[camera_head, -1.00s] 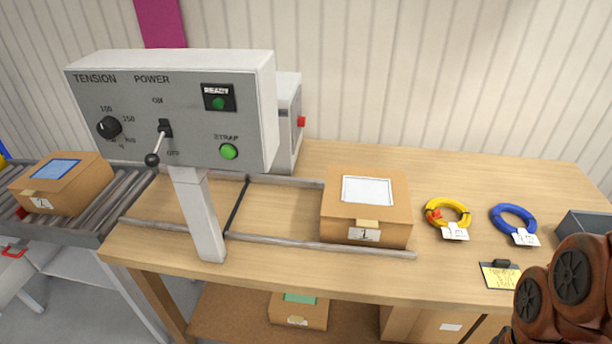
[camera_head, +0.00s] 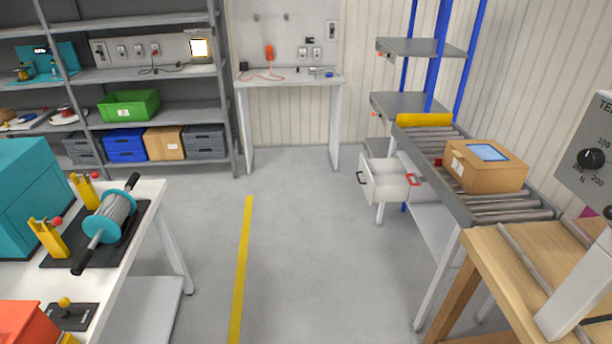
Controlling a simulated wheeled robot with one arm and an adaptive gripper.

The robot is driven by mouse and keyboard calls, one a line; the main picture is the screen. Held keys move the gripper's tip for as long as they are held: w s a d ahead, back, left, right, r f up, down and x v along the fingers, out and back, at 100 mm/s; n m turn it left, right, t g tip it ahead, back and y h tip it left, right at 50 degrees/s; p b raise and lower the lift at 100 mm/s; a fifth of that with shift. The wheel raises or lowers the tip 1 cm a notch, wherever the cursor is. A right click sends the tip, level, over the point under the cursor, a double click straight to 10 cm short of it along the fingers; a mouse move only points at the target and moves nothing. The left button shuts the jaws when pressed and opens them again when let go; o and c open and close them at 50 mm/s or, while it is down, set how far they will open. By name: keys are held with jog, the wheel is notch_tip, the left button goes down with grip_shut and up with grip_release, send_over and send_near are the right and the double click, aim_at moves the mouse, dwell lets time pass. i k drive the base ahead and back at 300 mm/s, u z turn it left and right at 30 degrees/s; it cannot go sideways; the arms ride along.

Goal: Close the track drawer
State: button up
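A white drawer (camera_head: 386,190) sticks out, open, from beneath the roller track (camera_head: 432,150) at the right of the head view. A dark handle (camera_head: 361,179) is on its left front, and a red handle-shaped part (camera_head: 413,180) shows at its right side. The inside of the drawer is only partly visible. My gripper is not in view, so its state cannot be seen.
A cardboard box (camera_head: 484,165) lies on the rollers. A wooden table (camera_head: 510,275) stands at the near right.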

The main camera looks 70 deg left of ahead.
aim_at(381, 180)
jog(key=u, duration=2.9)
jog(key=i, duration=2.15)
jog(key=z, duration=0.7)
jog(key=i, duration=1.2)
jog(key=u, duration=0.7)
